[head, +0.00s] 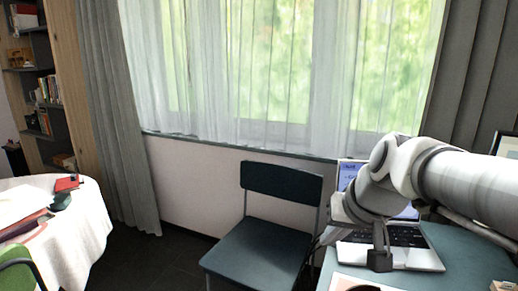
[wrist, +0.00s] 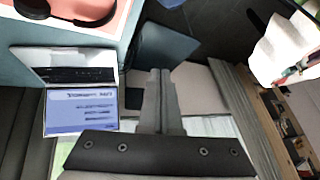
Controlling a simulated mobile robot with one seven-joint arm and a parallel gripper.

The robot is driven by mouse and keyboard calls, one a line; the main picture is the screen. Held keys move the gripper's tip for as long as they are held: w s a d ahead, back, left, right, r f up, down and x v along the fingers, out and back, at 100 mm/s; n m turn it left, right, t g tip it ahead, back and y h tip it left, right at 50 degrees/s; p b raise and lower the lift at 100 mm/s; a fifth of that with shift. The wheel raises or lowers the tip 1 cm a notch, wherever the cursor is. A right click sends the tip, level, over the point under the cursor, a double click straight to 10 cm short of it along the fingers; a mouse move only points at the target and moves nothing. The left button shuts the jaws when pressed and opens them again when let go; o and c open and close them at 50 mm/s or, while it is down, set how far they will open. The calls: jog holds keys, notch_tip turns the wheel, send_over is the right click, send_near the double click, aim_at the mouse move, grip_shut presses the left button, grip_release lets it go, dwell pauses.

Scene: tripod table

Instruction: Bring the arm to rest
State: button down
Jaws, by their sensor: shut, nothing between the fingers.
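My gripper (head: 380,258) hangs down from the white arm at the right of the head view, in front of the open laptop. In the wrist view its two dark fingers (wrist: 160,75) lie together, with nothing between them. The gripper holds nothing and appears to be above the desk; whether it touches anything there cannot be told.
The open laptop (head: 415,258) stands on a teal desk (head: 462,250), close behind the gripper. A dark curved object (wrist: 88,12) lies on a pink surface there. A teal chair (head: 262,255) stands left of the desk. A white-clothed table (head: 85,225) is farther left.

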jog(key=s+f+n+h, duration=0.1)
jog(key=s+f+h, duration=0.15)
jog(key=s, duration=1.05)
notch_tip(320, 180, up, 16)
jog(key=d+p, duration=0.1)
jog(key=p, duration=1.6)
jog(key=shift+s+r+g+y, duration=0.15)
jog(key=shift+r+g+y, duration=0.1)
jog(key=shift+g+y, duration=0.1)
jog(key=shift+d, duration=0.15)
